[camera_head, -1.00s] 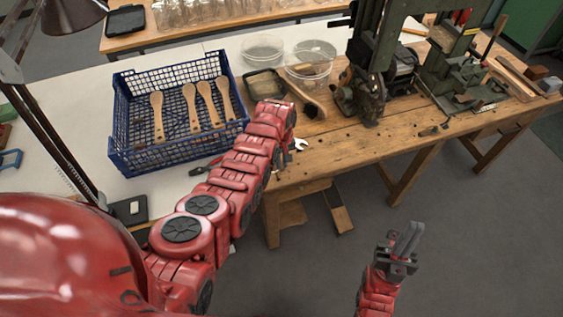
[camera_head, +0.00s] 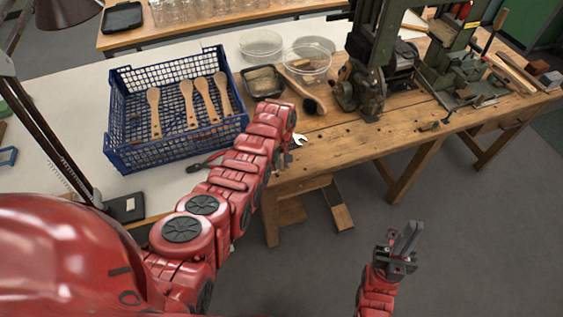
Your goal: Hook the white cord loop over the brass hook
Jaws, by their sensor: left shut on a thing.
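I cannot make out the white cord loop or the brass hook in the head view. My left arm (camera_head: 236,178) reaches from the lower left to the near edge of the wooden bench. Its own links cover its gripper's fingers, and I cannot see what is between them. My right gripper (camera_head: 405,238) points up over the grey floor, away from the bench. Its dark fingers lie close together with nothing seen between them.
A blue basket (camera_head: 117,134) holds several wooden spoons. Clear round tubs (camera_head: 262,44), a small dark tray (camera_head: 264,82) and a wooden-handled brush (camera_head: 303,94) stand behind my left arm. A green press (camera_head: 374,50) stands at right.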

